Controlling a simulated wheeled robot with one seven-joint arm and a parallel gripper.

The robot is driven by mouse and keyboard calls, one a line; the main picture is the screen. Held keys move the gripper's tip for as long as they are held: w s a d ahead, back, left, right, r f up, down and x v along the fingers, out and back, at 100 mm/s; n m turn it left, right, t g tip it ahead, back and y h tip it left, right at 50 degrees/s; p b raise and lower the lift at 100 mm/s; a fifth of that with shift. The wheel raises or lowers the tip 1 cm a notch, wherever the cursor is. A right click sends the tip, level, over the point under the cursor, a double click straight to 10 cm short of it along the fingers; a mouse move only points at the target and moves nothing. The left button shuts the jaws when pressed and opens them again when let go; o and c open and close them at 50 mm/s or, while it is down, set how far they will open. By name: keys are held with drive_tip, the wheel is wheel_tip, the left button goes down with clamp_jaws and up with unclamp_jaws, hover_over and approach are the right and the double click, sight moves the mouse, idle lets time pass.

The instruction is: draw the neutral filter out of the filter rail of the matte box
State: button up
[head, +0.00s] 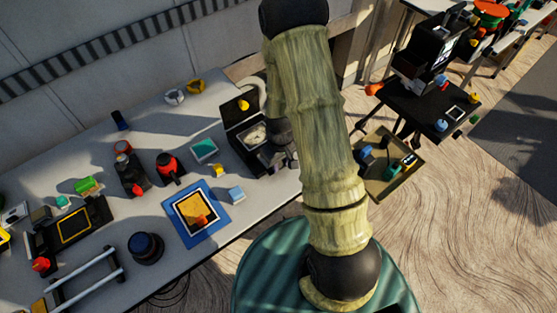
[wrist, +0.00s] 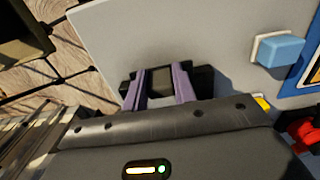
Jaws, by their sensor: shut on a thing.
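My gripper (wrist: 159,90) shows in the wrist view, its two purple fingers shut on a small dark grey piece (wrist: 161,79), which looks like the neutral filter. Black parts flank the fingers, and I cannot tell whether they belong to the filter rail. The piece's lower end is hidden behind the gripper's dark body, so I cannot tell whether it is still in the rail. In the head view my arm covers the gripper and the held piece. A black box-like thing with a raised flap (head: 241,112), possibly the matte box, stands beside my arm.
A light blue block (head: 236,194) and a blue-edged mat (head: 183,236) lie on the grey table (head: 240,85). The blue block shows in the wrist view (wrist: 277,49) too. A yellow block (head: 218,170) is near. A tray (head: 407,184) and a dark cart (head: 410,108) stand right.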

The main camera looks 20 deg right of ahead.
drive_tip(key=shift+s+d+b, duration=0.15)
drive_tip(key=shift+s+d, duration=0.15)
drive_tip(key=shift+s, duration=0.55)
drive_tip(key=shift+s+d+b, duration=0.15)
drive_tip(key=shift+s+d, duration=0.1)
drive_tip(key=shift+s, duration=0.55)
wheel_tip(320, 180, up, 6)
drive_tip(key=p, duration=0.5)
drive_tip(key=shift+a, duration=0.15)
idle(0.4)
drive_tip(key=shift+w+d, duration=0.1)
drive_tip(key=shift+d, duration=0.15)
